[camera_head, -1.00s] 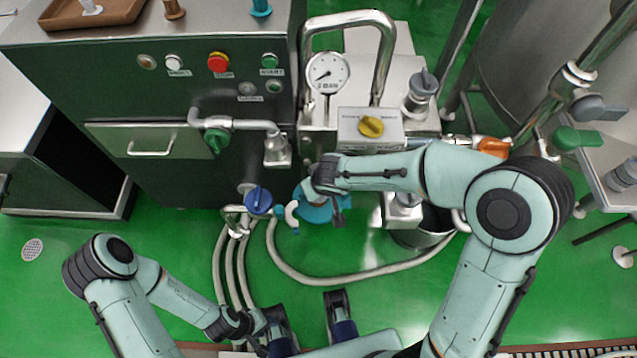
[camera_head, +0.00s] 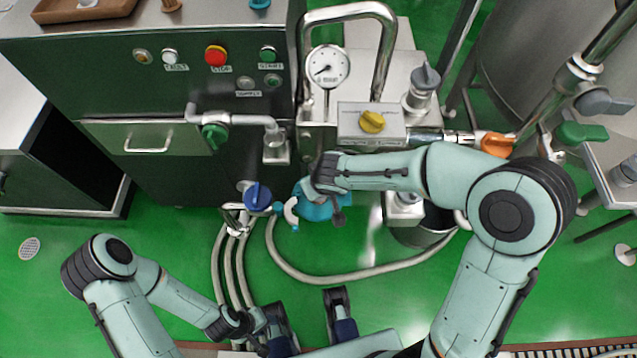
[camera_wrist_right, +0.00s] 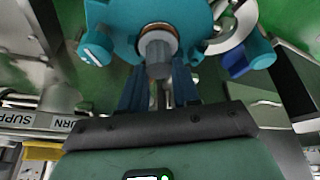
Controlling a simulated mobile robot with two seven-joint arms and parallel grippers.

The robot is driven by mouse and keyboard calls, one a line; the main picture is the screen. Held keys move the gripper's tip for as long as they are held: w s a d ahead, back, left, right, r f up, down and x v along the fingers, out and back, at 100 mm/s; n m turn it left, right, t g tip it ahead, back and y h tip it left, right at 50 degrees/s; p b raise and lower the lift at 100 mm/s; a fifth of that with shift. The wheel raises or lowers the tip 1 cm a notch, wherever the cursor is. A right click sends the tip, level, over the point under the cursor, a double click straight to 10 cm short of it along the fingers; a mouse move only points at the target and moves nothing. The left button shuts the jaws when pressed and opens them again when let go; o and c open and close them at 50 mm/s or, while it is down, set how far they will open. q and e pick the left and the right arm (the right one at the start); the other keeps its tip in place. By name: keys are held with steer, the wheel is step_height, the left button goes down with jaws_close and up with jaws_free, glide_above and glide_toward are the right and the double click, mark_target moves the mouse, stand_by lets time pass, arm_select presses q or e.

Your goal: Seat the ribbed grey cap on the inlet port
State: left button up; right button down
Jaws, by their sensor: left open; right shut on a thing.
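The right wrist view shows a small grey cylindrical piece, which looks like the cap (camera_wrist_right: 158,62), between the dark blue fingers of my right gripper (camera_wrist_right: 158,84), which is shut on it. Its far end is in line with a round opening with a copper-coloured rim, seemingly the inlet port (camera_wrist_right: 152,27), on a teal housing (camera_wrist_right: 115,28). I cannot tell whether they touch or how far the cap is on. In the head view the teal housing (camera_head: 322,209) is partly under my right wrist, which hides the cap and port. My left gripper (camera_head: 306,300) is open and empty at the bottom.
A blue-handled valve (camera_head: 258,197) is left of the housing, with pale hoses (camera_head: 310,279) looping below. A pressure gauge (camera_head: 327,66), a yellow knob (camera_head: 372,121) and an orange handle (camera_head: 496,144) stand above and right. Green floor (camera_head: 165,240) is clear at lower left.

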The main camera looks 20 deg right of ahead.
steer(key=shift+f, duration=0.2)
steer(key=c, duration=0.7)
jaws_free()
steer(key=shift+c, duration=0.2)
steer(key=p+v, duration=0.2)
steer(key=v, duration=1.1)
steer(key=shift+r+p, duration=0.25)
steer(key=shift+p, duration=0.1)
steer(key=shift+a, duration=0.1)
